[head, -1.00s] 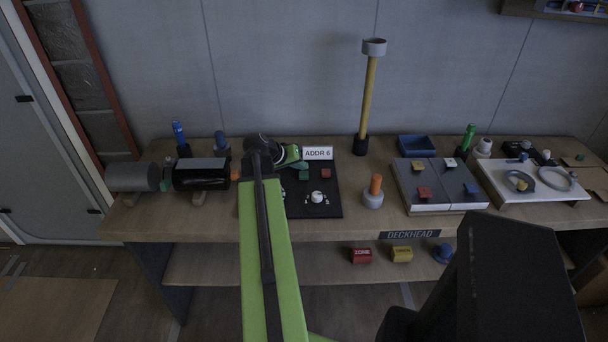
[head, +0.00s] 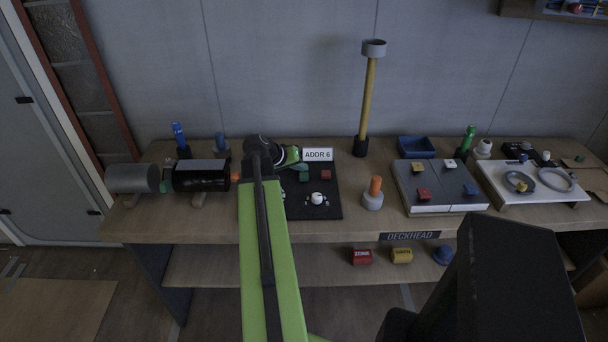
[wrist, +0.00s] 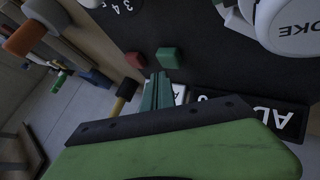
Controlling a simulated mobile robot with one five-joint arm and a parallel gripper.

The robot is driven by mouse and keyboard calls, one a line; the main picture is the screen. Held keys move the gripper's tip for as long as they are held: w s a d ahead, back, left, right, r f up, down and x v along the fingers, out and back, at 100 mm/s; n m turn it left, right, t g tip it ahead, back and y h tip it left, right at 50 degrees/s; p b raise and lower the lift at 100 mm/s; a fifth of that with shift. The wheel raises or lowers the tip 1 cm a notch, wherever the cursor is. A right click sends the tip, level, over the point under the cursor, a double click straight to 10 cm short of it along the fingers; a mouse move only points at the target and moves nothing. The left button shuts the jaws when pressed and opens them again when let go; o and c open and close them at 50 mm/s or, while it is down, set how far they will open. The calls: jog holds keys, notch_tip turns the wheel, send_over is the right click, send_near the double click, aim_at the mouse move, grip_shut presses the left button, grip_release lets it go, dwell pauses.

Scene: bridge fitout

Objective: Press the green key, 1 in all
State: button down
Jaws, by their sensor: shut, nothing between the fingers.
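The green key (head: 304,177) stands on the black panel (head: 330,206), left of the red key (head: 326,175). In the wrist view the green key (wrist: 168,57) is just beyond my fingertips, with the red key (wrist: 136,60) to its left. My gripper (head: 298,167) is over the back of the panel, close behind the green key. In the wrist view its closed teal fingers (wrist: 158,78) point at the green key with nothing between them. I cannot tell whether the tips touch the key.
A white "ADDR 6" sign (head: 318,154) stands behind the panel. A white knob (head: 317,198) is at the panel's front. An orange-topped peg (head: 375,186) stands to the right, and a black cylinder (head: 201,174) lies to the left. A tall yellow post (head: 367,100) rises behind.

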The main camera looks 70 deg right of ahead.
aim_at(302, 176)
dwell(0.7)
jog(key=shift+s+f+b, duration=0.1)
jog(key=shift+f+b, duration=0.3)
jog(key=shift+f+b, duration=0.5)
dwell(0.5)
jog(key=shift+r, duration=0.15)
jog(key=shift+r+p, duration=0.8)
jog(key=shift+p, duration=0.1)
notch_tip(302, 176, up, 5)
jog(key=p, duration=0.5)
